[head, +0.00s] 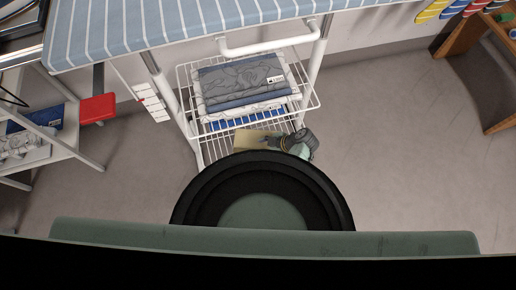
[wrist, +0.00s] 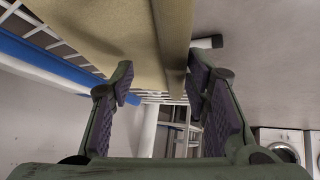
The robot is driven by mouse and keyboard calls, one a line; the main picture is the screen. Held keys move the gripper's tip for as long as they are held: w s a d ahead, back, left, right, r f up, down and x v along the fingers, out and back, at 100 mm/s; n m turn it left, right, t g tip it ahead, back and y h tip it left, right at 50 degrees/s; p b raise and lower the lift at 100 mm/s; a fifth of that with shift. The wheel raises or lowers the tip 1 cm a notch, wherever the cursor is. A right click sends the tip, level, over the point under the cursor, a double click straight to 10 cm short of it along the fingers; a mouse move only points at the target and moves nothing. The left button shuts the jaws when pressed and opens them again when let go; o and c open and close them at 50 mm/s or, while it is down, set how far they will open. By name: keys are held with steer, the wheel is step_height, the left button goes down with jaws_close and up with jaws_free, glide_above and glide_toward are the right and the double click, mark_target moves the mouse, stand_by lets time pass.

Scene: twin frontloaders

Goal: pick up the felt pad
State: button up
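The felt pad looks like a flat tan slab (head: 252,139). In the head view it lies at the front of the wire rack, beside my gripper (head: 296,147). In the wrist view the pad (wrist: 105,35) fills the upper left, with one long edge running down toward the gap between my fingers. My gripper (wrist: 162,84) is open there. The left finger overlaps the pad's broad face in the picture, and the right finger is close to its edge. I cannot tell whether either finger touches it. My arm's links hide part of the gripper in the head view.
The wire rack (head: 187,99) holds folded grey and blue cloths (head: 243,78) above the pad. A striped ironing surface (head: 180,22) overhangs it. A shelf cart with a red item (head: 97,108) stands left. The floor (head: 400,130) at right is clear.

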steer(key=shift+w+r, duration=0.1)
steer(key=shift+w, duration=0.05)
steer(key=c, duration=0.9)
jaws_close()
steer(key=shift+w+r, duration=0.25)
steer(key=shift+r, duration=0.35)
steer(key=shift+a+b+v, duration=0.25)
steer(key=shift+b+v, duration=0.15)
steer(key=shift+v, duration=0.75)
steer(key=s+d+b, duration=0.2)
steer(key=s+d, duration=0.1)
steer(key=d, duration=0.5)
steer(key=s+d+b, duration=0.2)
steer(key=s+d, duration=0.1)
steer(key=d, duration=0.5)
steer(key=shift+r, duration=0.2)
